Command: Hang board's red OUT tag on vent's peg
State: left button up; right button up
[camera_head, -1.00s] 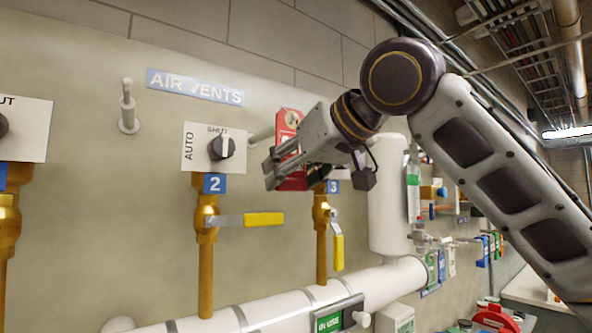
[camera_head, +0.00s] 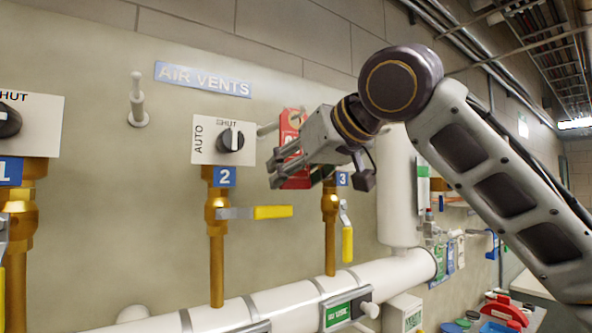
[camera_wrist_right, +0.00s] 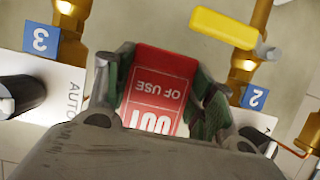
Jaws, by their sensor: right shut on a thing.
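My right gripper (camera_head: 276,172) is shut on the red OUT tag (camera_head: 291,122), which hangs upright in front of the wall between vent 2 and vent 3. In the right wrist view the tag (camera_wrist_right: 160,92) sits between the two fingers (camera_wrist_right: 163,95), with "OUT OF USE" upside down. A light peg (camera_head: 267,129) sticks out right of vent 2's switch plate (camera_head: 207,150). Its right end meets the tag's left edge in the picture; I cannot tell whether it passes through the hole. Another peg (camera_head: 138,102) stands bare left of vent 2. My left gripper is out of view.
Yellow-handled valves (camera_head: 272,212) and brass pipes (camera_head: 216,265) are below the plates. A white horizontal pipe (camera_head: 285,303) runs along the bottom and a white vertical cylinder (camera_head: 397,200) stands to the right. The AIR VENTS sign (camera_head: 203,79) is above. The wall around the left peg is clear.

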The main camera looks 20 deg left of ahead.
dwell(0.3)
jog(key=o, duration=0.8)
jog(key=shift+o, duration=0.2)
jog(key=shift+s+d, duration=0.1)
jog(key=v, duration=1.1)
jog(key=shift+s+d+r, duration=0.15)
jog(key=shift+s+d, duration=0.1)
jog(key=shift+d, duration=0.05)
